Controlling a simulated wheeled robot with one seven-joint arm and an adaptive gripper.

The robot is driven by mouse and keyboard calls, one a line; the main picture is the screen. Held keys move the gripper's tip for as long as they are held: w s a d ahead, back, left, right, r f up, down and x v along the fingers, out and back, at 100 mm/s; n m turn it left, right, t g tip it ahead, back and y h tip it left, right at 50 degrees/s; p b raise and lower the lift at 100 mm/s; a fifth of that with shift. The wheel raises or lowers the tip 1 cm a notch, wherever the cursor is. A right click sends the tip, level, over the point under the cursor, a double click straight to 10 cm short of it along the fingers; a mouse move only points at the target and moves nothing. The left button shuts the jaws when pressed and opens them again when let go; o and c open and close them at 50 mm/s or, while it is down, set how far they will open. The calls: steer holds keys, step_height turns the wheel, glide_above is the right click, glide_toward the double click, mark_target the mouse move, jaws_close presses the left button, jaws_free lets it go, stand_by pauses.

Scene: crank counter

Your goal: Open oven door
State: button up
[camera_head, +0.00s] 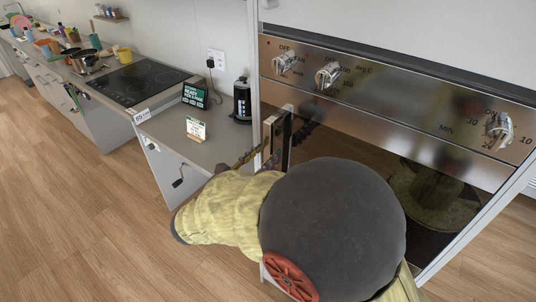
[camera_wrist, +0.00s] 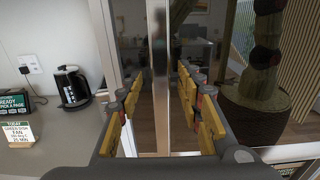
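The oven (camera_head: 390,85) fills the right of the head view, with a steel control panel and knobs above a dark glass door (camera_head: 345,150). The door looks shut. An upright metal handle (camera_head: 287,125) stands at the door's left edge. It shows as a shiny vertical bar (camera_wrist: 160,60) in the wrist view. My gripper (camera_head: 275,148) is at this handle. In the wrist view my gripper (camera_wrist: 158,115) is open, with yellow-padded fingers on either side of the bar and visible gaps. My arm hides the lower door in the head view.
A grey counter (camera_head: 190,150) to the left holds a black kettle (camera_head: 242,100), a dark sign (camera_head: 195,96) and a small card (camera_head: 196,129). Farther left is a black cooktop (camera_head: 135,80). The wooden floor (camera_head: 70,200) is clear. A potted cactus, apparently mirrored, shows in the glass.

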steer(key=shift+x, duration=0.85)
steer(key=c, duration=0.3)
jaws_close()
